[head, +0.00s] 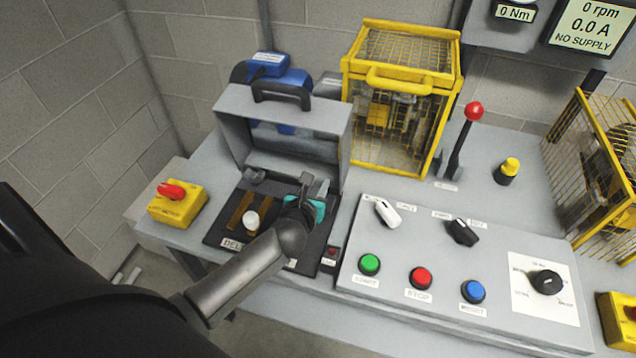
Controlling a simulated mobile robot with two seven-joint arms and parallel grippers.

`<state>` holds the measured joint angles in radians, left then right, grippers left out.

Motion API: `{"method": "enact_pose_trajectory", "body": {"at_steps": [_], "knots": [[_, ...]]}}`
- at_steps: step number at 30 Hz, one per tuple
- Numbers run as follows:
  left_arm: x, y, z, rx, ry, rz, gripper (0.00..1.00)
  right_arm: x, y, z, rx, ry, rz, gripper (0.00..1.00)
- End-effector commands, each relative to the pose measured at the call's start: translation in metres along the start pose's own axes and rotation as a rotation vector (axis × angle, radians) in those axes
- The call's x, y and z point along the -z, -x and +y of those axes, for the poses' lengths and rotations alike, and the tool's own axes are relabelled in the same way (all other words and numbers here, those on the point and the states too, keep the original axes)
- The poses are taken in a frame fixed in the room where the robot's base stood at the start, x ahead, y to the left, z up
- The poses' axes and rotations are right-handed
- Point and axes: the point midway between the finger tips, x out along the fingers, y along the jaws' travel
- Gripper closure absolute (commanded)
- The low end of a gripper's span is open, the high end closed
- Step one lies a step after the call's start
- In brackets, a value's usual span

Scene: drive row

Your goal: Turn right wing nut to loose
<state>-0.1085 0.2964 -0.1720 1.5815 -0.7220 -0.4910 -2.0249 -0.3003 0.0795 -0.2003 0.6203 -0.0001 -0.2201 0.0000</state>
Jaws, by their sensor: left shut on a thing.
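An open terminal box has a grey hood (232,125) with a black handle, tilted up at the back. Its black base plate (222,228) holds brass bars (240,208), a white round knob (250,219) and a partly covered label. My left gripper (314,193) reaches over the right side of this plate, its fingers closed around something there. The right wing nut is hidden by the fingers and wrist. A teal piece (319,209) shows beside the fingers; I cannot tell if it is part of the nut. My right gripper is not in view.
A yellow switch box with a red knob (172,190) stands left. A yellow cage (402,90) stands behind, with a red-tipped lever (473,112) to its right. The control panel (395,255) with buttons and selectors lies close to the right of my gripper.

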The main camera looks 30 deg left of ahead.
Motion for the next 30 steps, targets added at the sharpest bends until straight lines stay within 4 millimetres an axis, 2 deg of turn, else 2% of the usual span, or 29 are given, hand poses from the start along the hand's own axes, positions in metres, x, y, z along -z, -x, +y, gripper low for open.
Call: {"method": "enact_pose_trajectory", "body": {"at_steps": [17,30], "knots": [[0.000,0.000,0.002,-0.507,0.214,0.001,1.00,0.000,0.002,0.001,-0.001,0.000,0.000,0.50],[0.002,0.002,0.005,-0.824,0.342,0.000,1.00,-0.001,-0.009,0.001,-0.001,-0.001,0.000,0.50]]}}
